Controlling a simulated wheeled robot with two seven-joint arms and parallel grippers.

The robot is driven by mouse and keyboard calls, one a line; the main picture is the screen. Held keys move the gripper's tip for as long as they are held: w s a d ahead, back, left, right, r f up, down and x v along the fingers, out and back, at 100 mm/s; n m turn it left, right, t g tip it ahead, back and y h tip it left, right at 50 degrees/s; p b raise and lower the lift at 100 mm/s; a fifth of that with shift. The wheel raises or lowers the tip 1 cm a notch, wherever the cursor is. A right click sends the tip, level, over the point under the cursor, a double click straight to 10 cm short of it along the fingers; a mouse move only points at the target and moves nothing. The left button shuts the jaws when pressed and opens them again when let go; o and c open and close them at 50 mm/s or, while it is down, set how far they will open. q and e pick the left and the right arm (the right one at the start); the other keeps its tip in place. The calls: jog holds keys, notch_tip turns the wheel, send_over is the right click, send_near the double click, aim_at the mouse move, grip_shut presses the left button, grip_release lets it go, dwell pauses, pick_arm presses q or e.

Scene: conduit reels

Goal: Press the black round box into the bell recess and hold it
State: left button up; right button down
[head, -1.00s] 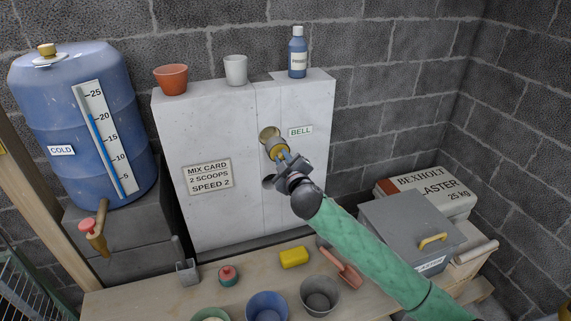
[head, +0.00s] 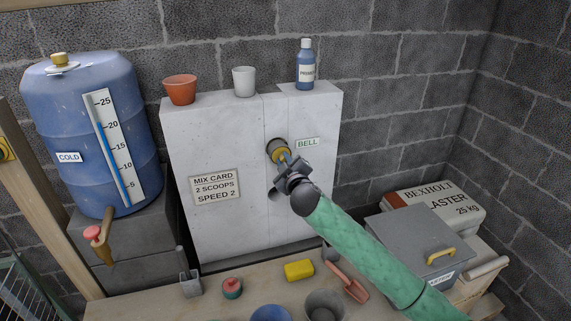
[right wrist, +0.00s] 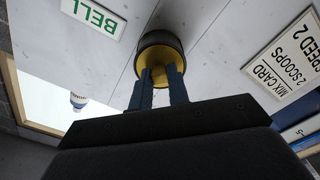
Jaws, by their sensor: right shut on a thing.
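The black round box (head: 276,145) is at the wall panel just left of the BELL label (head: 307,142). It has a dark side and a yellow front, and it also shows in the right wrist view (right wrist: 157,39). My right gripper (head: 286,157) is shut on its yellow front part; the two blue fingers (right wrist: 160,88) reach up to it. The box's far end is against or in the panel. The bell recess is hidden behind it, so I cannot tell how deep it sits. My left gripper is not in view.
The pale cabinet (head: 225,235) carries a mix card (head: 214,187), with a terracotta pot (head: 180,90), white cup (head: 244,82) and blue bottle (head: 305,66) on top. Below, the bench holds a yellow sponge (head: 299,270), red scoop (head: 348,283) and tubs. A blue barrel (head: 90,130) stands left.

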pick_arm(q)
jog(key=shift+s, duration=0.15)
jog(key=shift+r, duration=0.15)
pick_arm(e)
jog(key=shift+r, duration=0.1)
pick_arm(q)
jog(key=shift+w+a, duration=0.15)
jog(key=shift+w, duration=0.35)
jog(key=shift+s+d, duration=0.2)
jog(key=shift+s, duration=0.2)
pick_arm(e)
jog(key=shift+w+a, duration=0.15)
jog(key=shift+w, duration=0.25)
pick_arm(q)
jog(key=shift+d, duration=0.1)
pick_arm(e)
jog(key=shift+w+a, duration=0.1)
jog(key=shift+w, duration=0.25)
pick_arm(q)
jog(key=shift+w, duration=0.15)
pick_arm(e)
jog(key=shift+w, duration=0.1)
jog(key=shift+w, duration=0.1)
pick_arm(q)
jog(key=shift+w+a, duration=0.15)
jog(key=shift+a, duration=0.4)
pick_arm(e)
jog(key=shift+a, duration=0.1)
